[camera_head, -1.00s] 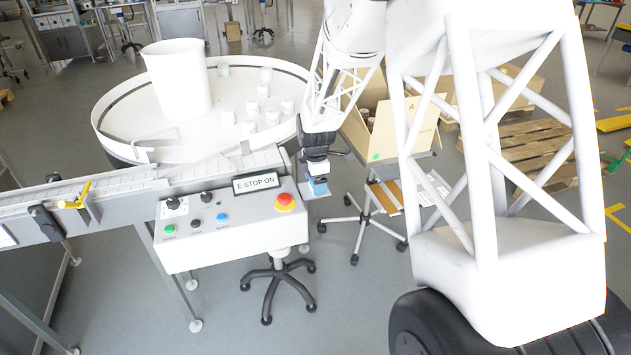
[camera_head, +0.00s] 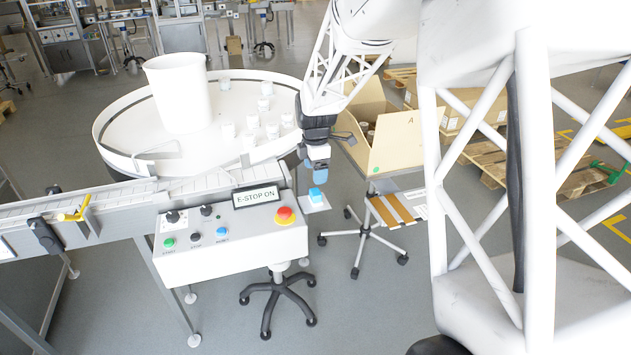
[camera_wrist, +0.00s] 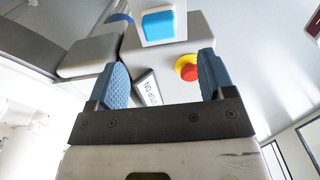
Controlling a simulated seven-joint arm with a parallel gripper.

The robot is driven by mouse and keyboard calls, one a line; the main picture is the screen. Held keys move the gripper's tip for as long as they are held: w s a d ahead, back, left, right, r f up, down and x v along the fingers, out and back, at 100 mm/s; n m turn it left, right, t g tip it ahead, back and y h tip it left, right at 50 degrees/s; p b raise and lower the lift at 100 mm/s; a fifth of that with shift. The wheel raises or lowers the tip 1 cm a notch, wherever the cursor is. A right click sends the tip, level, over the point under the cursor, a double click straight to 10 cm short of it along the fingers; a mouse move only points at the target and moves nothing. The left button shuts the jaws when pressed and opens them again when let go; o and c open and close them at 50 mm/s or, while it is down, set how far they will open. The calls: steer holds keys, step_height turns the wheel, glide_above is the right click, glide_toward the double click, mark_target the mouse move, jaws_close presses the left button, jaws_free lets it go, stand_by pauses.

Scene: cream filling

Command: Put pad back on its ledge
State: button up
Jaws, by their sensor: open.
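The pad is a small blue block with a pale top (camera_head: 316,194). It rests on a small light ledge (camera_head: 318,206) at the right side of the control box. In the wrist view the blue pad (camera_wrist: 158,24) lies on the white ledge (camera_wrist: 158,42), beyond my fingertips. My gripper (camera_head: 314,176) is just above the pad in the head view, apart from it. In the wrist view my gripper (camera_wrist: 162,75) has its two blue fingers spread wide with nothing between them.
The control box (camera_head: 230,240) carries a red emergency stop (camera_head: 285,214), coloured buttons and an "E-STOP ON" sign (camera_head: 256,196). A round white table (camera_head: 115,145) holds a bin (camera_head: 178,95) and several jars. A cardboard box (camera_head: 390,145) stands on a stand to the right.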

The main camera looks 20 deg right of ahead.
steer(key=shift+r, duration=1.45)
steer(key=s+a+r+m+t, duration=0.15)
steer(key=s+r+m, duration=0.3)
steer(key=s, duration=0.45)
steer(key=s+a+r+m, duration=0.3)
steer(key=s+r+m, duration=0.15)
steer(key=s, duration=0.45)
steer(key=s+a+r+m+t, duration=0.1)
steer(key=s+m, duration=0.8)
steer(key=s, duration=1.2)
steer(key=shift+s+a, duration=0.25)
steer(key=shift+a, duration=0.3)
